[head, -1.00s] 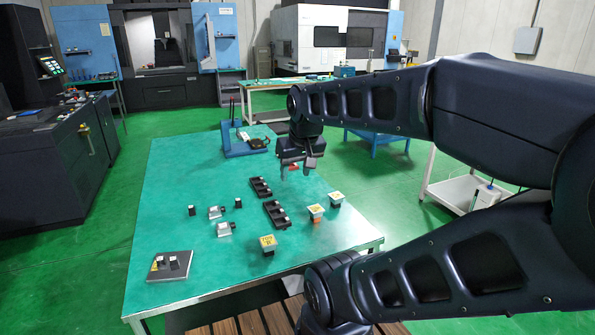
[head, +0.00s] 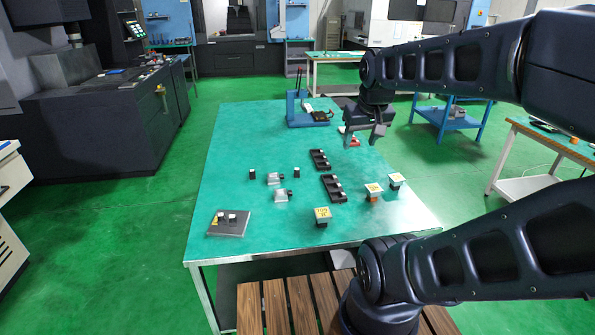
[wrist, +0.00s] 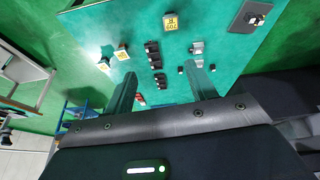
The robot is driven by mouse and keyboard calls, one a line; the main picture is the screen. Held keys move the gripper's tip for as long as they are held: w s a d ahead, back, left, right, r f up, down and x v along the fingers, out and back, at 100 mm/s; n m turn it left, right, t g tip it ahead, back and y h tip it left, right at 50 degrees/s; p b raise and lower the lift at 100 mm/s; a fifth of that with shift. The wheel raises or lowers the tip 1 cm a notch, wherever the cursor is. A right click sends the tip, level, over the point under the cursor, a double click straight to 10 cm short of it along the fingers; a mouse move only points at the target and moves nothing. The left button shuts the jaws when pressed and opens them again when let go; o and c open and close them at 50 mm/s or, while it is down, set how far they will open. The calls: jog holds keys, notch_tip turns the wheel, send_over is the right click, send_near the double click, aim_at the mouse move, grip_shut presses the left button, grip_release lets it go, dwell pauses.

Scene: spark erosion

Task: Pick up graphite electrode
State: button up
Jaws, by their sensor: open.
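Several small dark blocks on the green-topped table (head: 235,130) look like graphite electrodes; I cannot tell which one is meant. One dark block (head: 252,174) stands left of the silver clamps and another (head: 297,172) stands right of them. Dark blocks also show in the wrist view, one (wrist: 212,67) by the right finger. More small pieces sit in two black trays (head: 333,188) (head: 319,160). My gripper (head: 362,137) is open and empty above the table's right side, apart from the blocks. Its fingers (wrist: 163,72) also show in the wrist view.
Two silver clamps (head: 275,179) (head: 282,196) lie mid-table. Yellow-labelled blocks (head: 322,215) (head: 374,191) (head: 396,180) stand near the front right. A grey plate (head: 229,222) with small blocks lies front left. A blue stand (head: 297,110) is at the back.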

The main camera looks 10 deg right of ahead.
jog(key=w+a+r+n+g, duration=0.1)
jog(key=w+n, duration=0.4)
jog(key=w, duration=1)
jog(key=n+g+h, duration=0.1)
jog(key=n+g, duration=0.2)
jog(key=n, duration=0.9)
send_over(297, 169)
notch_tip(297, 169, down, 31)
jog(key=shift+s+a+f, duration=0.15)
jog(key=shift+a+f, duration=0.25)
jog(key=shift+f, duration=0.25)
jog(key=f, duration=0.5)
jog(key=shift+d, duration=0.3)
jog(key=shift+w+d+f, duration=0.1)
jog(key=shift+w+f, duration=0.1)
jog(key=shift+f, duration=1.1)
jog(key=shift+w+f, duration=0.15)
jog(key=shift+f, duration=1.15)
jog(key=c, duration=1.2)
